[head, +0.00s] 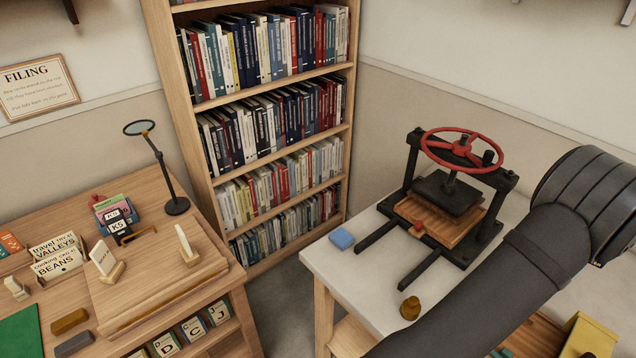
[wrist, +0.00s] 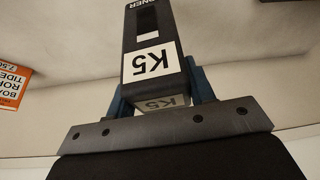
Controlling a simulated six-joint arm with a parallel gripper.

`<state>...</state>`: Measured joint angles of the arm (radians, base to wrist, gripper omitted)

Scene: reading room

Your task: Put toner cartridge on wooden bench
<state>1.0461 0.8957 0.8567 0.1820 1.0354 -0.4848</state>
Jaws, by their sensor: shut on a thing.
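The toner cartridge (wrist: 158,28) is a black box with white K5 labels. It shows close up in the wrist view. My gripper (wrist: 160,88) has its blue fingers on either side of the cartridge and is shut on it. My gripper is outside the head view, where only my arm shows. The wooden bench (head: 70,212) stands at the left of the head view with a sloped board (head: 165,282) on top.
A magnifier stand (head: 177,206), card signs (head: 58,262) and small blocks (head: 70,321) occupy the bench. A pale-topped table (head: 340,270) at right bears a black press with a red wheel (head: 462,150), a blue block (head: 341,239) and a brass weight (head: 410,308). A bookcase (head: 268,87) stands behind.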

